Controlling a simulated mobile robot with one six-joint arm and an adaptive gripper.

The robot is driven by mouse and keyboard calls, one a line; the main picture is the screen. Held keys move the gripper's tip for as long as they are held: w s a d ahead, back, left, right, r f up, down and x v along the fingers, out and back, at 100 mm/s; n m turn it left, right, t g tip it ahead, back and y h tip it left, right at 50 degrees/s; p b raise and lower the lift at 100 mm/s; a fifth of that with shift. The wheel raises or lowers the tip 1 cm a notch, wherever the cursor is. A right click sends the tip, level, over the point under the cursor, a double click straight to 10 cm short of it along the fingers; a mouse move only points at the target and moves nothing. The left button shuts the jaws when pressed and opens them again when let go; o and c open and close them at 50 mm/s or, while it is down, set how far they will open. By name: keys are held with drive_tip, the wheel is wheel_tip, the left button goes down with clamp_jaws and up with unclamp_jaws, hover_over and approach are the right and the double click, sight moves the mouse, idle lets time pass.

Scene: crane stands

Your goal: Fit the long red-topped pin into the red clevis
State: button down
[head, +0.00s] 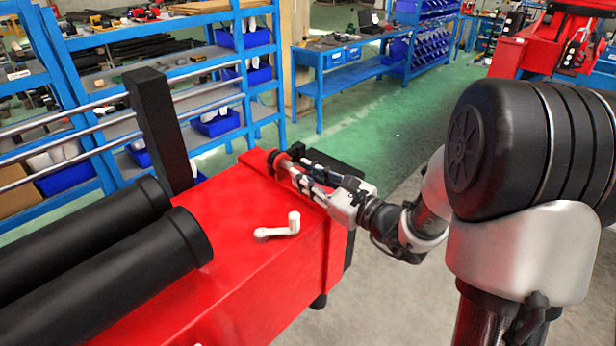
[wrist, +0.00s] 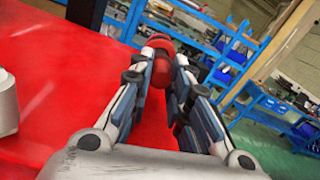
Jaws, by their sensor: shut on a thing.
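My gripper (head: 292,172) reaches in from the right, just above the far right corner of the red crane body. In the wrist view my gripper (wrist: 161,72) is shut on a rounded red piece, the red top of the pin (wrist: 160,72). A wider red ring-like part (wrist: 159,42), which looks like the red clevis, lies right behind it. In the head view a small red part (head: 274,158) shows at the fingertips. The pin's shank is mostly hidden, and I cannot tell whether it is inside the clevis.
A white L-shaped handle (head: 280,230) lies on the red crane body (head: 235,275), left of my gripper. A black post (head: 158,130) and two thick black cylinders (head: 120,265) are further left. Blue shelves (head: 240,60) stand behind. Green floor is open beyond.

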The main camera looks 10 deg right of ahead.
drive_tip(key=shift+b+x, duration=0.3)
drive_tip(key=shift+x, duration=1.3)
drive_tip(key=c, duration=1.4)
unclamp_jaws()
drive_tip(key=shift+v, duration=2.5)
